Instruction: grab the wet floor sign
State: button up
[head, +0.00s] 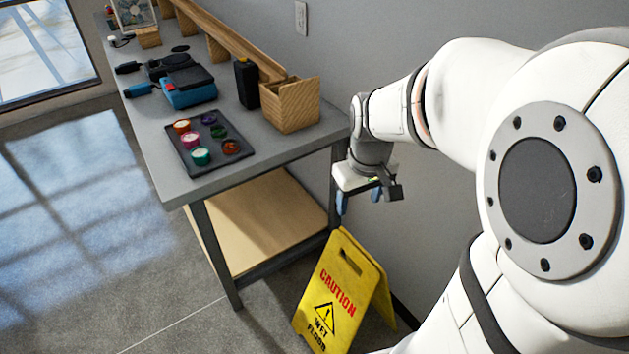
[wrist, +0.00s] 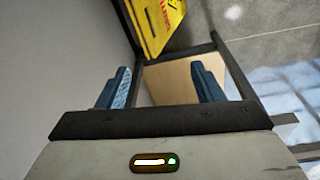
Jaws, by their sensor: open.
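The wet floor sign (head: 337,290) is a yellow folding A-frame with red and black lettering and a warning triangle. It stands on the floor beside the right end of the workbench, close to the wall. It also shows at the top of the wrist view (wrist: 160,22), partly cut off by the frame edge. My gripper (head: 357,203) is above the sign's top edge, pointing down, apart from it. In the wrist view my gripper (wrist: 161,88) has its two blue fingers spread, with nothing between them.
A grey workbench (head: 190,186) with a wooden lower shelf (head: 262,222) stands left of the sign. On it are a paint tray (head: 182,150), a wooden box (head: 290,105) and a blue tool (head: 190,90). A wall is behind. The floor (head: 90,260) at left is clear.

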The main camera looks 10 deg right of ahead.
aim_at(359, 250)
jog(key=w+d+f+b, duration=0.1)
jog(key=w+f+b, duration=0.1)
jog(key=f+b, duration=0.3)
jog(key=w+d+f+n+g+b, duration=0.1)
jog(key=f+b, duration=0.4)
jog(key=f, duration=0.8)
jog(key=w+d+f+n+b, duration=0.1)
jog(key=w+d+f+b, duration=0.2)
jog(key=f, duration=0.7)
jog(key=shift+w+d+f+g+b, duration=0.1)
jog(key=shift+w+d+g+b, duration=0.15)
jog(key=shift+w+b, duration=0.7)
notch_tip(359, 250, down, 6)
jog(key=b, duration=0.3)
jog(key=shift+r, duration=0.35)
jog(key=shift+c, duration=0.5)
grip_shut()
